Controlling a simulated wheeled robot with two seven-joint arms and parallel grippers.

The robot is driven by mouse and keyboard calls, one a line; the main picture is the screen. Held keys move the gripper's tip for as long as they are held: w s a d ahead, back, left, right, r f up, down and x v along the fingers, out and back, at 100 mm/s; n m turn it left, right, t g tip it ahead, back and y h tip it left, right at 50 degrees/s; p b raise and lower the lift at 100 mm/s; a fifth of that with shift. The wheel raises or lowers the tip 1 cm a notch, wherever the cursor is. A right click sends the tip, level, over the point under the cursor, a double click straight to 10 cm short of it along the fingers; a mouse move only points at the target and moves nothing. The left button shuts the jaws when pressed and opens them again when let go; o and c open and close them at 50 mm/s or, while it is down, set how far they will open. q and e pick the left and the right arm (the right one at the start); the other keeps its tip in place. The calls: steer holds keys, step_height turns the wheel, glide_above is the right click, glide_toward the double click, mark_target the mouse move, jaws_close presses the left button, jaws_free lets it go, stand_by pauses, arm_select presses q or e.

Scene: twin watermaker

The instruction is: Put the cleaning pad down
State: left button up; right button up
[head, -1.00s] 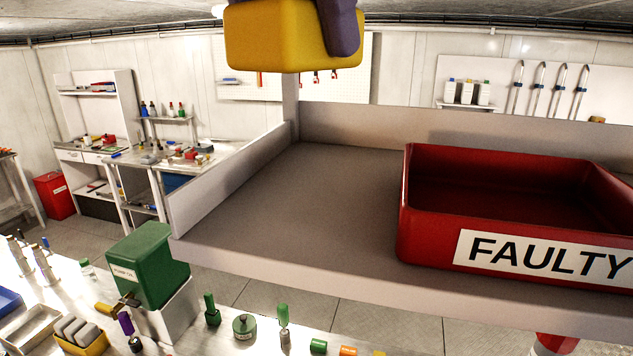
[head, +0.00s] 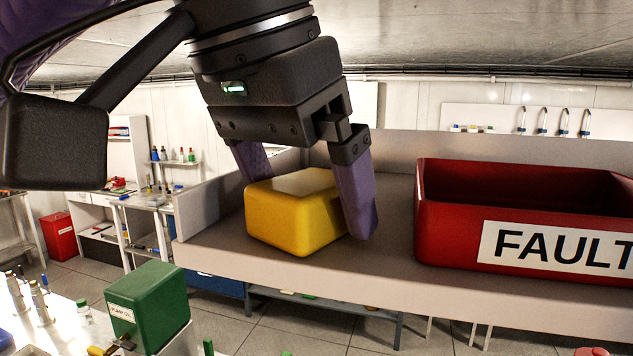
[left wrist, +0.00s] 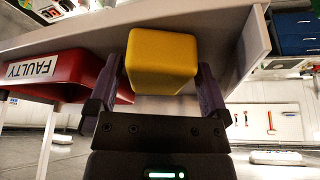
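The cleaning pad is a yellow block (head: 292,220) that sits near the front edge of the grey shelf (head: 395,262), left of the red bin. My left gripper (head: 308,200) reaches down over it, with one purple finger on each side. In the left wrist view the pad (left wrist: 162,60) lies between the fingertips, with what looks like a narrow gap at each side. The fingers look open around it. The pad's underside and its far side are hidden. My right gripper is not in view.
A red bin marked FAULTY (head: 520,235) stands on the shelf to the right, with bare shelf between it and the gripper. A low wall (head: 210,200) closes the shelf's left end.

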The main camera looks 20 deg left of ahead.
mark_target(277, 188)
arm_select(q)
steer(key=p+v, duration=0.1)
steer(key=v, duration=0.5)
steer(key=shift+d+r+p, duration=0.1)
steer(key=shift+r+p, duration=0.15)
steer(key=shift+p, duration=0.15)
steer(key=p+v, duration=0.3)
steer(key=v, duration=0.3)
steer(key=shift+f, duration=0.1)
